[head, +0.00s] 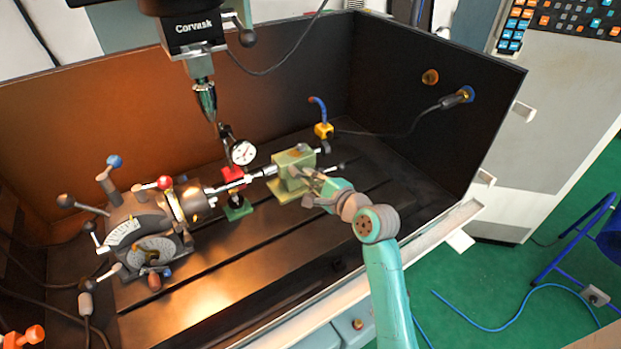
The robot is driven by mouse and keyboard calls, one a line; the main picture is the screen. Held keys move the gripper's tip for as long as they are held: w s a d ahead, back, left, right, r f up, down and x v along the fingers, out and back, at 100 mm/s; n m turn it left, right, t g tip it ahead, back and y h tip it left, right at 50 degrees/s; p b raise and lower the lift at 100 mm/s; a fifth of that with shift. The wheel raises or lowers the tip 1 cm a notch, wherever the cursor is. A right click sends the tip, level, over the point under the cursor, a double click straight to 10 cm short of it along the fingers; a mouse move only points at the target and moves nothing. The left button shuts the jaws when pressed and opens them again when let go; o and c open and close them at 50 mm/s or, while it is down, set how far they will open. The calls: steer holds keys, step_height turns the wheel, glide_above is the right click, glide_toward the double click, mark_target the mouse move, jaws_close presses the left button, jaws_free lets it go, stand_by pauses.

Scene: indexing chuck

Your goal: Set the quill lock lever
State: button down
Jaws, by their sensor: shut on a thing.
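The green tailstock (283,187) stands on the dark slotted table at the right end of the workpiece line. Its quill points left toward the indexing chuck (192,202). My gripper (304,174) reaches in from the right against the tailstock's near right side. Its jaws are shut on a small part there, which looks like the quill lock lever; the fingers hide most of it, and its angle cannot be told. Another dark-knobbed lever (324,148) shows above and behind my gripper.
A yellow block with a blue hose (323,130) stands behind. The dividing head (140,235) with its knobbed levers fills the left. The front right table is clear.

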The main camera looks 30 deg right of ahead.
stand_by(0.5)
steer(key=c, duration=1.2)
jaws_free()
steer(key=s, duration=0.4)
steer(key=s+r, duration=0.1)
steer(key=s, duration=0.3)
steer(key=s+r, duration=0.1)
steer(key=s, duration=0.2)
steer(key=shift+s+d+r, duration=0.1)
steer(key=shift+s+d, duration=0.3)
